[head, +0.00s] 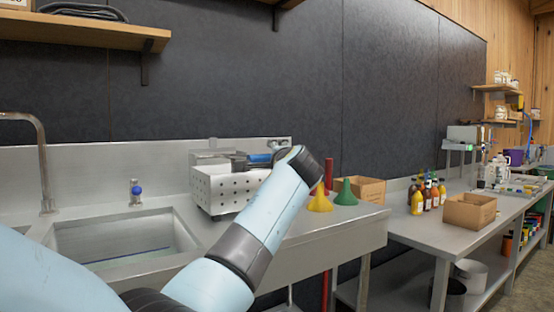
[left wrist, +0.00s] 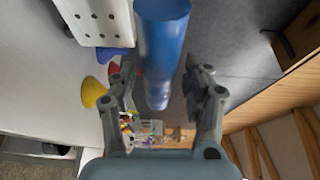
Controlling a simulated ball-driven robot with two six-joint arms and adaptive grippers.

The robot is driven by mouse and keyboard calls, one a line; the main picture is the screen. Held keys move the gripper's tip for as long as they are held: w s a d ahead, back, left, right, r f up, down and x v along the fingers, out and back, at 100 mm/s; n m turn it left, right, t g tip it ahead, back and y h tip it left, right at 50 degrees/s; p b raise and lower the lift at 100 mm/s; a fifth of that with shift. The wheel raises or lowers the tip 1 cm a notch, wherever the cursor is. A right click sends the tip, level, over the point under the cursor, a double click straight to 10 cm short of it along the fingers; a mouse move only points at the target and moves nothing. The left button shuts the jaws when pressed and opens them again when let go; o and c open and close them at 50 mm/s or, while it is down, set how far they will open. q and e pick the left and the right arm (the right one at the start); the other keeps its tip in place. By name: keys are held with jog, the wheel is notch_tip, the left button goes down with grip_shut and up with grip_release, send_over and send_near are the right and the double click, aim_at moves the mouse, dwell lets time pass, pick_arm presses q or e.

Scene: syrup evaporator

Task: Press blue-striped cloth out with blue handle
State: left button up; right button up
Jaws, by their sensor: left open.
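A press with a perforated white box (head: 232,188) stands on the steel counter behind the sink's right side. Its blue handle (head: 260,158) lies roughly level above the box. In the left wrist view the handle (left wrist: 162,45) is a thick blue cylinder running between the two fingers. My left gripper (left wrist: 161,88) is open, with one finger on each side of the handle and no clear grip on it. In the head view my forearm and wrist hide most of this gripper. No blue-striped cloth can be made out, and the inside of the box is hidden. My right gripper is not in view.
A sink (head: 125,245) with a tap (head: 40,160) is at the left. A yellow funnel (head: 319,200) and a green funnel (head: 345,194) stand right of the press, before a cardboard box (head: 372,190). Bottles (head: 428,194) and an open box (head: 469,211) are on the right table.

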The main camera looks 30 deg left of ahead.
pick_arm(q)
jog(key=v, duration=0.7)
jog(key=shift+s+d, duration=0.15)
